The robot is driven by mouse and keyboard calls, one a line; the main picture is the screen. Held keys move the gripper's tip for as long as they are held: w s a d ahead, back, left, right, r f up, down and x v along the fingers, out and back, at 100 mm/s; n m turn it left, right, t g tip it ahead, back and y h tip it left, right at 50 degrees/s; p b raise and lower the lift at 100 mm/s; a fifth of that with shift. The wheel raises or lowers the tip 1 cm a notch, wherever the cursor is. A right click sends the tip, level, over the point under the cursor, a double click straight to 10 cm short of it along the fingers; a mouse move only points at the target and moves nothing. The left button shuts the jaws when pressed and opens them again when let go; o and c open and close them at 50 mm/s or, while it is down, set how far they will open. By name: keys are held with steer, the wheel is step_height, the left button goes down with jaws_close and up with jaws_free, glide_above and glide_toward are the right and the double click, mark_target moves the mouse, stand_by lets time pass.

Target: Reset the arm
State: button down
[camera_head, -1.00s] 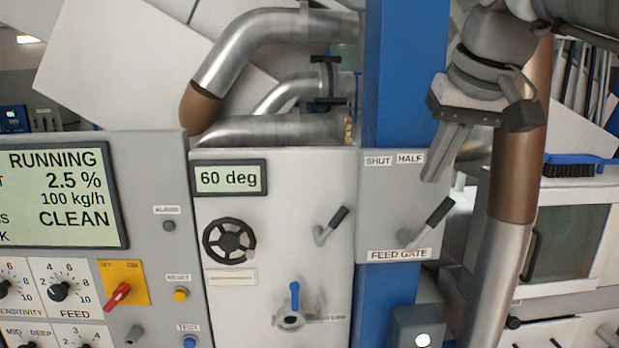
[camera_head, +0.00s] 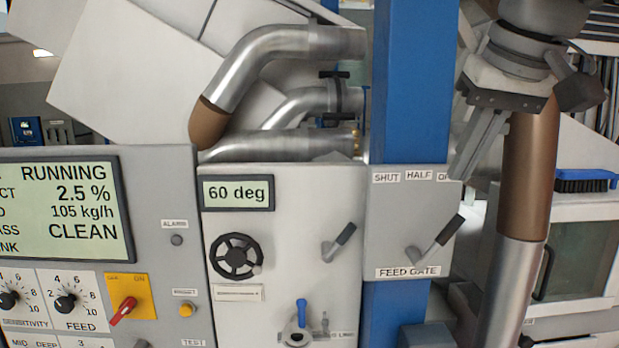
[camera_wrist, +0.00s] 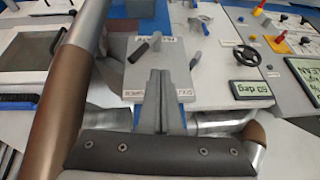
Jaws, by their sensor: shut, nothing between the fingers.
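My gripper (camera_head: 474,160) is shut and empty, its fingers pointing down and left in the head view. It is in front of the upper right part of the grey feed gate box (camera_head: 385,228) and partly covers the label at the right end of the row SHUT, HALF. The feed gate lever (camera_head: 437,241) has a black grip tilted up to the right, below the fingertips and apart from them. In the wrist view, the shut fingers (camera_wrist: 160,75) lie over the feed gate box, and the lever's black grip (camera_wrist: 138,53) is beyond them to the left.
A brown and steel pipe (camera_head: 528,175) runs down right beside my gripper. A blue column (camera_head: 408,100) stands behind the box. Left are a cabinet with a 60 deg display (camera_head: 236,193) and a handwheel (camera_head: 237,256), and a control panel screen reading RUNNING (camera_head: 65,205).

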steer(key=s+a+f+m+g+y+b, duration=0.15)
steer(key=s+f, duration=0.25)
steer(key=f, duration=0.7)
steer(key=s+a+f+b, duration=0.2)
steer(key=s+a+f, duration=0.1)
steer(key=f, duration=0.8)
steer(key=s+a+f+m+y+b, duration=0.15)
steer(key=s+f, duration=0.25)
steer(key=f, duration=0.7)
steer(key=w+d+r+m+t+y+b, duration=0.2)
steer(key=w+d+r+m+t+y, duration=0.2)
steer(key=w+d+r+m+y, duration=0.45)
steer(key=s+d+r+m+t+h+b, duration=0.1)
steer(key=d+r+m+t, duration=0.1)
steer(key=d+r+t, duration=0.4)
steer(key=s+d+r+m+t+b, duration=0.1)
steer(key=d+r+m+t, duration=0.15)
steer(key=d, duration=0.55)
steer(key=w+a+r+n+p, duration=0.1)
steer(key=w+a+r+p, duration=0.3)
steer(key=w+a, duration=0.4)
steer(key=shift+w+a+t+p, duration=0.25)
steer(key=shift+w+t+p, duration=0.2)
steer(key=shift+w, duration=0.25)
